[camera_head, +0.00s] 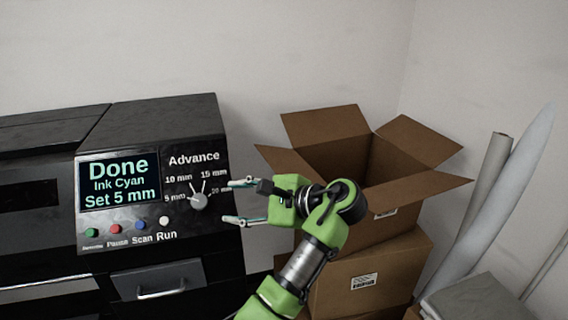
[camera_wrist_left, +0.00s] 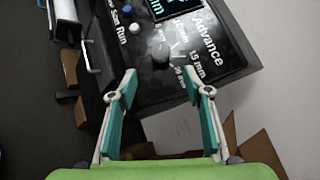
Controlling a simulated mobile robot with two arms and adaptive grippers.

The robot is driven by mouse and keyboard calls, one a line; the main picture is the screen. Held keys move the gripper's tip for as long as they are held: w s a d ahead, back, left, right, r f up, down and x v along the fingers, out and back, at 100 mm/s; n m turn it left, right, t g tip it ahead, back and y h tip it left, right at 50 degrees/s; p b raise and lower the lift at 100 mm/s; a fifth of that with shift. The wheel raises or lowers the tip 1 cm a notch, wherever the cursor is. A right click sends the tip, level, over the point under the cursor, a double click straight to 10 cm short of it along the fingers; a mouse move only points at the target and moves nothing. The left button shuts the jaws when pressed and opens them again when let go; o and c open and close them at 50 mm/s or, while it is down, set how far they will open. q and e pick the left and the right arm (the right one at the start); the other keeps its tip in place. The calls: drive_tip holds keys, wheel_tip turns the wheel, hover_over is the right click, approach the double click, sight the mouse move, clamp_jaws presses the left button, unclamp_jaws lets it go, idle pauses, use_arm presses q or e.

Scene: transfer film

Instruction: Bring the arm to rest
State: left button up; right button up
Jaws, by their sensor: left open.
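My left arm (camera_head: 303,262) is green and grey and reaches up in front of the boxes in the head view. Its gripper (camera_head: 235,202) points left toward the black machine's control panel (camera_head: 150,255). The gripper is open and empty, its two teal-padded fingers apart. In the wrist view the open fingers (camera_wrist_left: 160,88) frame the lower part of the panel, with the grey Advance knob (camera_wrist_left: 160,52) beyond them. That knob (camera_head: 199,202) also shows just left of the fingertips in the head view; no contact is clear. My right gripper is not in view.
The machine's screen (camera_head: 118,181) reads "Done, Ink Cyan, Set 5 mm". Coloured buttons (camera_head: 115,228) sit below it, above a drawer handle (camera_head: 161,293). An open cardboard box (camera_head: 330,155) stands on another box (camera_head: 395,270) behind my arm. Rolls (camera_head: 487,190) lean at the right.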

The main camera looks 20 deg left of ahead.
use_arm(q)
drive_tip(key=s+f+n+h, duration=0.15)
drive_tip(key=s+f, duration=0.25)
drive_tip(key=f, duration=0.5)
drive_tip(key=s+a+f+n+h, duration=0.1)
drive_tip(key=s+f+h, duration=0.25)
drive_tip(key=f, duration=0.45)
drive_tip(key=s+f+n+h, duration=0.1)
drive_tip(key=s+f+h, duration=0.1)
drive_tip(key=s+f, duration=0.5)
drive_tip(key=s+d+f+n+h, duration=0.3)
drive_tip(key=s, duration=0.5)
drive_tip(key=s+d+f+n+h, duration=0.3)
drive_tip(key=s+h, duration=0.1)
drive_tip(key=s, duration=0.4)
wheel_tip(320, 180, down, 34)
drive_tip(key=s+b, duration=0.2)
drive_tip(key=b, duration=0.6)
drive_tip(key=s+a+f+g+b, duration=0.1)
drive_tip(key=s+f+b, duration=0.2)
drive_tip(key=s+f, duration=0.5)
drive_tip(key=s+a+f+g+b, duration=0.1)
drive_tip(key=s+a+f+b, duration=0.1)
drive_tip(key=s+f, duration=0.7)
wheel_tip(320, 180, down, 6)
drive_tip(key=shift+s+r+b, duration=0.15)
drive_tip(key=shift+r+b, duration=0.05)
drive_tip(key=shift+b, duration=0.55)
